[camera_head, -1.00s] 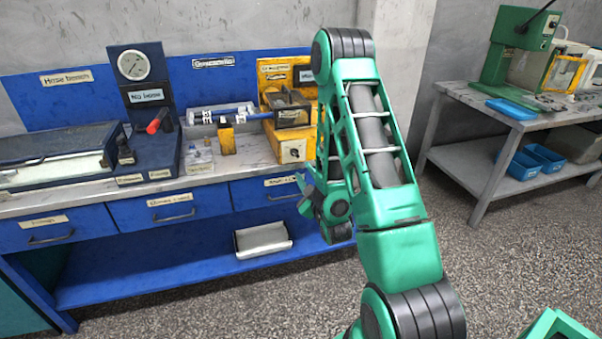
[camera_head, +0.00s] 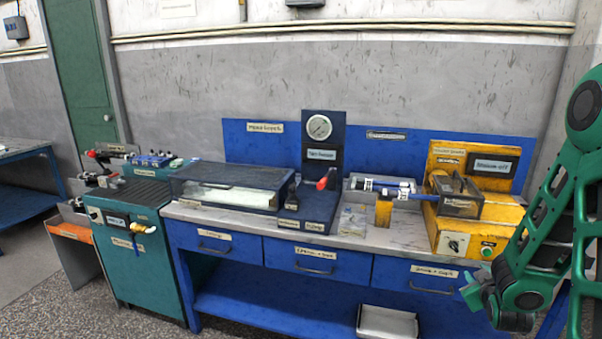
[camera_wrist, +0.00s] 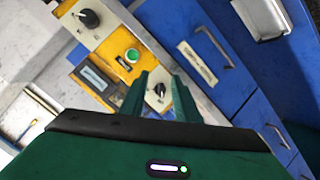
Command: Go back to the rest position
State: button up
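My green arm and gripper (camera_head: 472,290) are at the right edge of the head view, in front of the bench's right end. In the wrist view, the two green fingers (camera_wrist: 160,95) stand apart with a gap between them. Nothing is held between them. A yellow machine with a knob and a green button (camera_wrist: 133,56) lies beyond the fingers. In the head view this yellow machine (camera_head: 460,238) stands on the bench, left of my arm. A blue rod (camera_head: 415,195) runs into its top.
The blue bench (camera_head: 320,258) has drawers and a lower shelf with a metal tray (camera_head: 387,322). A pressure gauge (camera_head: 319,127) stands on its panel. A teal cabinet (camera_head: 138,260) is to its left. Speckled floor (camera_head: 140,327) shows in front.

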jog(key=s+a+r+m+g+y, duration=0.1)
jog(key=s+a+r+m+g, duration=0.2)
jog(key=s, duration=0.8)
jog(key=s+a+r+m+g+y, duration=0.2)
jog(key=s+a+r+m+g, duration=0.1)
jog(key=s, duration=0.9)
jog(key=s+a+r+m+g+y, duration=0.2)
jog(key=s+r+g, duration=0.3)
jog(key=s, duration=0.7)
jog(key=shift+a+r+m+g, duration=0.25)
jog(key=shift+a+m+g, duration=0.4)
jog(key=shift+m, duration=0.25)
jog(key=shift+s+d, duration=0.1)
